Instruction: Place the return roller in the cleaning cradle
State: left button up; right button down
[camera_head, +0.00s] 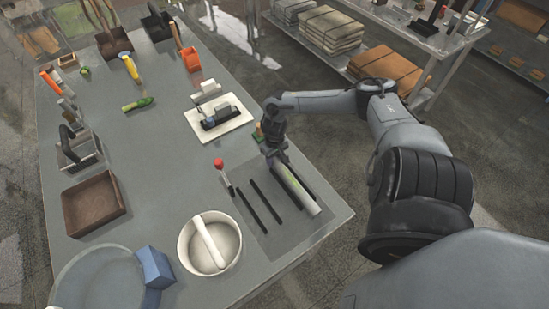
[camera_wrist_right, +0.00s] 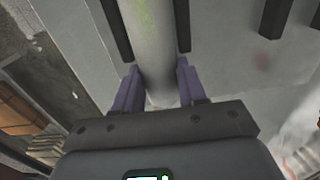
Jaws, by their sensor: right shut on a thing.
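The return roller appears to be the pale grey cylinder (camera_head: 297,190) with a greenish streak; it also shows in the right wrist view (camera_wrist_right: 152,45). My right gripper (camera_head: 276,153) is shut on its far end, with purple fingers (camera_wrist_right: 157,88) on either side. The roller lies over or on a darker grey mat (camera_head: 285,238). Dark strips run along both its sides in the wrist view. Two more black bars (camera_head: 247,205) (camera_head: 266,202) lie parallel to its left, possibly a cradle's rails. I cannot tell whether the roller touches the mat. My left gripper is out of view.
A white tray (camera_head: 241,113) with blocks lies beyond. The table's middle is clear.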

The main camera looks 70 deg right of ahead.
jog(key=shift+f, duration=0.1)
jog(key=c, duration=0.6)
grip_release()
jog(key=shift+c, duration=0.2)
notch_tip(320, 180, up, 12)
jog(key=p, duration=0.2)
